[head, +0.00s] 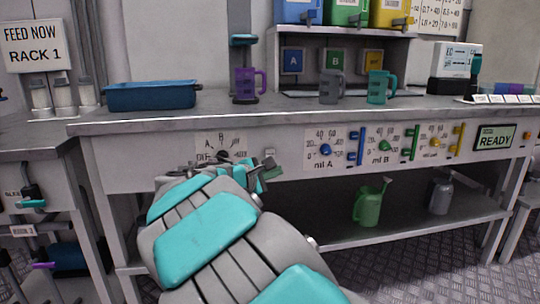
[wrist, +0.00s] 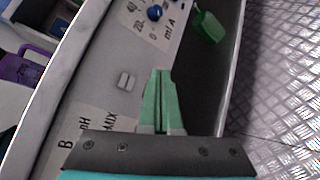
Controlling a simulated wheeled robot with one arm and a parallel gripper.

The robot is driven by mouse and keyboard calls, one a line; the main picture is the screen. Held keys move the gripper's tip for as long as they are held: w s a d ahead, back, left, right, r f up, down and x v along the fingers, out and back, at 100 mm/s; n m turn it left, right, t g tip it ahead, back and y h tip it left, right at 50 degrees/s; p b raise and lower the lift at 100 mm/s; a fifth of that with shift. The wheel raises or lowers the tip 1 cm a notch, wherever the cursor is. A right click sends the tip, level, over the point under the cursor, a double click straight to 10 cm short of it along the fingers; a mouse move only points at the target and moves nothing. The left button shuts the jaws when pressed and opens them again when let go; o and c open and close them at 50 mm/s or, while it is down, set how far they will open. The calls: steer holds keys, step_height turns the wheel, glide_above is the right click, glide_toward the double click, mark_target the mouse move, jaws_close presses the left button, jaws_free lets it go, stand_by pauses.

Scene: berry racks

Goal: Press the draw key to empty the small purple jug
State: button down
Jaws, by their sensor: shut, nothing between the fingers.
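The small purple jug (head: 245,83) stands upright on the bench top under a grey stand with a teal top. It also shows at the left edge of the wrist view (wrist: 18,70). A small pale grey key (wrist: 126,80) sits on the bench's front panel, between the dial label and the ml A label; I see no wording on it. It shows as a small pale spot in the head view (head: 270,152). My gripper (wrist: 159,72) has green fingers, shut and empty. It is just in front of the panel, to the right of the key in the wrist view, apart from it.
A selector dial (head: 224,156) is left of the key, partly behind my arm. Blue knob (head: 326,150) and green knob (head: 384,146) are to the right. A grey jug (head: 330,88), teal jug (head: 376,88) and blue tray (head: 150,96) stand on the bench. A green can (head: 368,207) is below.

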steer(key=p, duration=0.3)
glide_toward(274, 156)
steer(key=w+d+f, duration=0.1)
steer(key=w+d, duration=0.2)
steer(key=d, duration=0.1)
steer(key=shift+w+a+f, duration=0.3)
steer(key=shift+w, duration=0.15)
steer(key=shift+w+r, duration=0.1)
steer(key=shift+w, duration=0.05)
stand_by(1.3)
steer(key=shift+w+a+p, duration=0.1)
steer(key=shift+w+p, duration=0.15)
steer(key=shift+p, duration=0.05)
steer(key=shift+w+a+p, duration=0.15)
steer(key=shift+w+p, duration=0.15)
steer(key=shift+w, duration=0.15)
stand_by(0.6)
steer(key=shift+s, duration=0.1)
steer(key=shift+s+d, duration=0.25)
steer(key=shift+s, duration=0.5)
